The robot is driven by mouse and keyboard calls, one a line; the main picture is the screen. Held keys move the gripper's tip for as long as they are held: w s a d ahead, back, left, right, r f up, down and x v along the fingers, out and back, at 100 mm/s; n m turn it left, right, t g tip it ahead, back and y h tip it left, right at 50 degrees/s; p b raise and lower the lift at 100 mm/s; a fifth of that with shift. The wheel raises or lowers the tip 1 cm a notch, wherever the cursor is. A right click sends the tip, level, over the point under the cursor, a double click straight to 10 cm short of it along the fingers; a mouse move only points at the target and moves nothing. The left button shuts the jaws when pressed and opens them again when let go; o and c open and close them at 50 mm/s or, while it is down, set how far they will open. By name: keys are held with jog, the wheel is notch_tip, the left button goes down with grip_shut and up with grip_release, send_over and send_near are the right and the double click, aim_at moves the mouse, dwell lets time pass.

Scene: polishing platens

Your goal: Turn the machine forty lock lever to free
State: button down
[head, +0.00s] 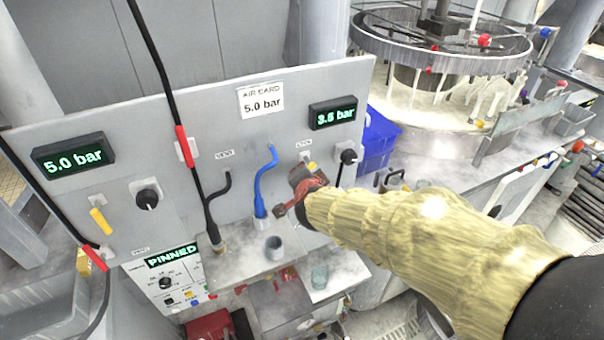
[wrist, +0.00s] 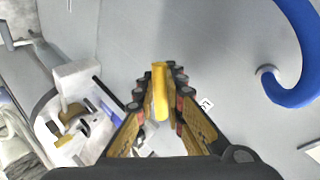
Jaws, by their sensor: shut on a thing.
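A grey panel (head: 240,110) carries gauges, hoses and small levers. My gripper (head: 308,180) is at the panel's right part, below a small label too blurred to read surely. In the wrist view my gripper (wrist: 160,88) is shut on a yellow lever (wrist: 160,104), which stands between the two fingers. The lever's yellow end (head: 311,167) just shows past the fingers in the head view; its pivot is hidden. I cannot tell for sure which machine it belongs to. A green display (head: 172,256) reads PINNED.
Displays read 5.0 bar (head: 73,156) and 3.5 bar (head: 333,114). A black knob (head: 348,156) sits close right of my gripper, a blue hose (head: 265,180) close left. Another yellow lever (head: 100,220) is at far left. A blue bin (head: 378,140) stands behind.

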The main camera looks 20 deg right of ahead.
jog(key=c, duration=2.1)
grip_release()
jog(key=shift+c, duration=0.2)
jog(key=v, duration=1.2)
